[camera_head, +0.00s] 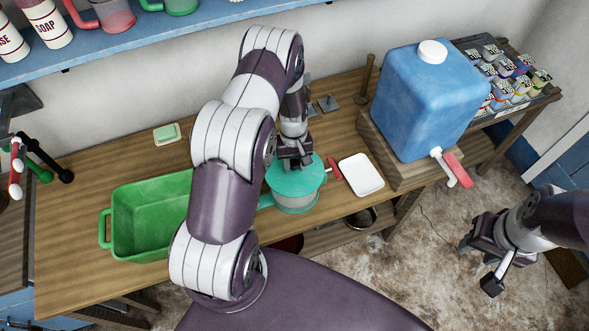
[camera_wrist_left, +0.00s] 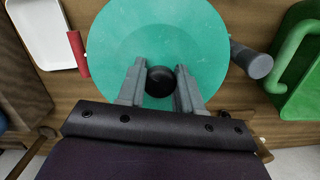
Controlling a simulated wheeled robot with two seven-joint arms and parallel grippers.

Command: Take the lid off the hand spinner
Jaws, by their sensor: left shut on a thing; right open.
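The hand spinner (camera_head: 296,202) is a round tub with a teal lid and stands on the wooden table. The teal lid (camera_head: 312,181) sits on top of it, and fills the middle of the left wrist view (camera_wrist_left: 150,35). A black knob (camera_wrist_left: 160,81) stands up from the lid. My left gripper (camera_wrist_left: 161,88) is over the lid with its two fingers shut on the knob from both sides. In the head view my left gripper (camera_head: 292,162) partly hides the lid and hides the knob. My right gripper (camera_head: 480,262) is open and empty, off the table at the right.
A green basin (camera_head: 150,250) stands left of the spinner, partly behind my left arm. A white tray (camera_head: 360,175) lies to its right. A blue water tank (camera_head: 425,95) with a red-handled tap stands on a wooden block. A green soap bar (camera_head: 167,133) lies at the back.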

